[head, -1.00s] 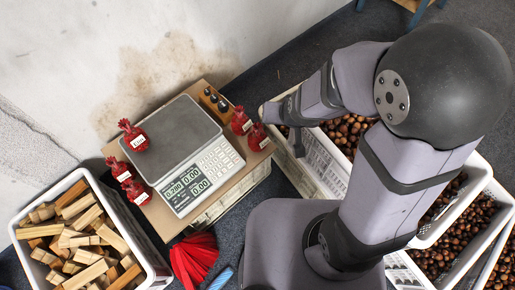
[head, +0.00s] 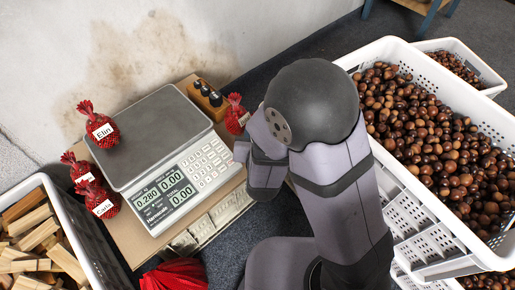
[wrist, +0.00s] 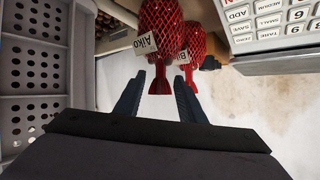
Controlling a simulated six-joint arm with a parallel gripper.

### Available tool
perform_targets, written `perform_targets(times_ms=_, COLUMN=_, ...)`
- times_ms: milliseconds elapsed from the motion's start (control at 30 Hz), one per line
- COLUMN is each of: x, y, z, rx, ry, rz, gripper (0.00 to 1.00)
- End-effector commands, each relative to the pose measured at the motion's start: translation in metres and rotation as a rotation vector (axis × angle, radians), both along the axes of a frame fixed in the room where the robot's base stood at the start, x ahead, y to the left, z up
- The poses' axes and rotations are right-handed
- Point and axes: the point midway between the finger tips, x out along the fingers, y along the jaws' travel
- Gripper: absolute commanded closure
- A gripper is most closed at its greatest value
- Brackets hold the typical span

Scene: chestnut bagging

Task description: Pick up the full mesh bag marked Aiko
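In the head view my arm hides the gripper and the Aiko bag. One red bag (head: 235,113) shows beside my arm, right of the scale.
A scale (head: 165,155) reads 0.280 and carries the bag marked Elin (head: 100,127). The bag marked Carla (head: 102,203) and another bag (head: 79,171) stand left of it. A wood-block crate (head: 79,226) is at lower left. A chestnut crate (head: 447,228) is at right.

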Motion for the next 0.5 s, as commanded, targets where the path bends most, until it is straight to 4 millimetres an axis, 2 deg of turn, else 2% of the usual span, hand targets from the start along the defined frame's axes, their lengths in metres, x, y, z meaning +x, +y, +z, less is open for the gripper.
perform_targets(times_ms=33, x=0.001, y=0.001, z=-0.018, rx=-0.007, ry=-0.033, rz=-0.001, gripper=0.64)
perform_targets(times_ms=200, x=0.006, y=0.002, z=-0.031, rx=-0.026, ry=-0.16, rz=-0.011, gripper=0.64)
perform_targets(times_ms=500, x=0.011, y=0.003, z=-0.035, rx=-0.09, ry=-0.386, rz=-0.006, gripper=0.64)
